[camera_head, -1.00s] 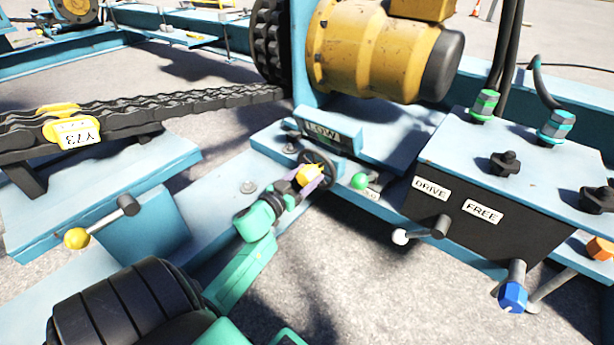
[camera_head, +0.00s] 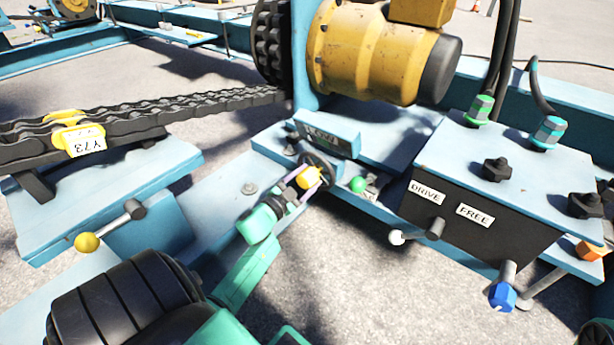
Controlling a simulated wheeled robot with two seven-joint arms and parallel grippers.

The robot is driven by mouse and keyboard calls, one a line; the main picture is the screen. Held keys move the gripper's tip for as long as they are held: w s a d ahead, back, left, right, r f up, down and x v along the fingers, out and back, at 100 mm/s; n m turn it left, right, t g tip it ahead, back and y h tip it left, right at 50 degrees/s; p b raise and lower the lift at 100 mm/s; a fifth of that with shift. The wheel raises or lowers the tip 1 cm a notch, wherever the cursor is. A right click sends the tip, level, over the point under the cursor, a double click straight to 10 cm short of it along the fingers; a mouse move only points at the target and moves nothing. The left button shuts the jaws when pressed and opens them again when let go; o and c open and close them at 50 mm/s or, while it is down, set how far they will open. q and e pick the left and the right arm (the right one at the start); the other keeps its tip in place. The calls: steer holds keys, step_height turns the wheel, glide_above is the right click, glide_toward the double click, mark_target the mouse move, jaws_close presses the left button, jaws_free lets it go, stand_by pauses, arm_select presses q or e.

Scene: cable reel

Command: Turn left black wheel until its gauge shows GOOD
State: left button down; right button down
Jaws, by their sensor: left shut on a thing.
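The black wheel (camera_head: 331,166) sits upright on the blue frame near the middle of the view, with a yellow part at its centre. My left gripper (camera_head: 311,179), on a green arm from the lower left, is shut on the wheel at that centre. The purple fingers lie on either side of the yellow part and hide some of the wheel. The gauge (camera_head: 322,137) is a small window in the blue housing just above the wheel. Its lettering is blurred and I cannot read it now. My right gripper is out of view.
A yellow-knobbed lever (camera_head: 88,242) and a chain (camera_head: 200,105) are on the left. The motor (camera_head: 365,52) is behind.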

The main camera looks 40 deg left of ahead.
arm_select(q)
steer(key=shift+m, duration=0.8)
steer(key=shift+f, duration=0.1)
steer(key=shift+c, duration=0.2)
jaws_free()
steer(key=shift+s, duration=0.15)
